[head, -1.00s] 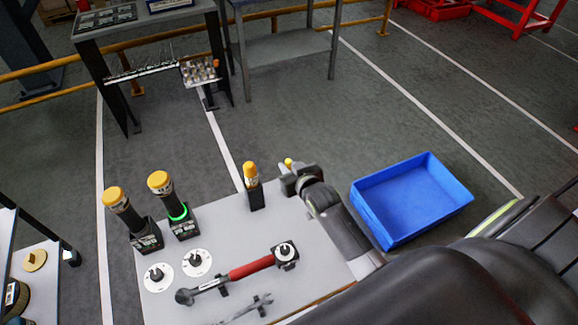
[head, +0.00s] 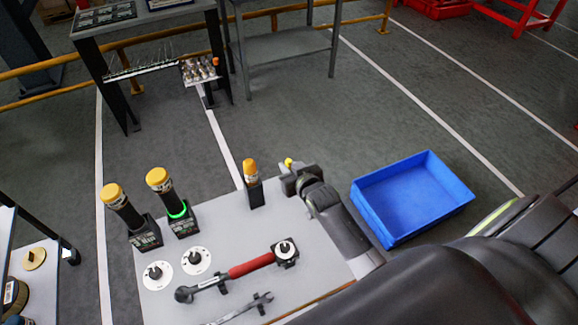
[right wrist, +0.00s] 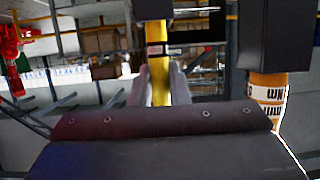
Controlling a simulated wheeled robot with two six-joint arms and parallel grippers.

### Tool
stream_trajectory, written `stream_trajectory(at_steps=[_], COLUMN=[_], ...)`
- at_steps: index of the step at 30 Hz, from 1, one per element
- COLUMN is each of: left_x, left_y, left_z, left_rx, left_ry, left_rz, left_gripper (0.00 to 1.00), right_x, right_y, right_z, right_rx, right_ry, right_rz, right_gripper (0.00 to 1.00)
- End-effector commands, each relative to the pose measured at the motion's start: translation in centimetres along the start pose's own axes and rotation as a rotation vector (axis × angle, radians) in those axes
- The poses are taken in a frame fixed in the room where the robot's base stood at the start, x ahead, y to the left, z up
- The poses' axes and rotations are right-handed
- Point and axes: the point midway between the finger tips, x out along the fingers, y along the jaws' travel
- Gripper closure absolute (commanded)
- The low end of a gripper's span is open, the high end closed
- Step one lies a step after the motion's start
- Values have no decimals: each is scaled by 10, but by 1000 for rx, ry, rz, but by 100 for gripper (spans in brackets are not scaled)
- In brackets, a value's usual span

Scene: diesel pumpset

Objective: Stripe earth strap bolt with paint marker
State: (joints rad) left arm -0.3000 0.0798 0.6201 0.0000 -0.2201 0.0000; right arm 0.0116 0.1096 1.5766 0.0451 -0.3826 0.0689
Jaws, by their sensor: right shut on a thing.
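My right gripper (head: 288,177) is at the far right corner of the grey bench (head: 225,230). It is shut on a slim yellow paint marker, whose yellow end (head: 289,162) shows just beyond the fingers. In the right wrist view the yellow marker (right wrist: 160,75) stands between the two pale fingers (right wrist: 158,88). A dark block (right wrist: 152,9) covers the marker's end at the top of that view; I cannot tell whether it is a holder or a cap. My left gripper is not in view. I cannot make out an earth strap bolt.
An orange-topped tool (head: 251,172) in a black holder stands left of my right gripper. Two yellow-topped tools (head: 117,205) (head: 162,190) stand farther left. A red-handled torque wrench (head: 245,268) and a spanner (head: 245,308) lie in front. An empty blue crate (head: 385,232) is right.

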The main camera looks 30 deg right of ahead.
Motion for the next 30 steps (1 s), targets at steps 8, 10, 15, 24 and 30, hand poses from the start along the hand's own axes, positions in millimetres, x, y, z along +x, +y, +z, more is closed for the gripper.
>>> stream_trajectory(at_steps=[8, 10, 15, 24, 30], left_x=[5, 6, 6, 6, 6], left_y=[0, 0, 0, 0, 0], left_z=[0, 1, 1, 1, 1], left_rx=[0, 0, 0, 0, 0], left_ry=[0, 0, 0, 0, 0], left_rz=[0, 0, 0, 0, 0], left_gripper=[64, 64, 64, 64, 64], right_x=[2, 3, 3, 3, -1], right_y=[0, 0, 0, 0, 0], right_z=[6, 7, 8, 8, 8], right_rx=[0, 0, 0, 0, 0], right_ry=[1, 1, 2, 1, 0], right_rz=[0, 0, 0, 0, 0], right_gripper=[100, 100, 75, 59, 59])
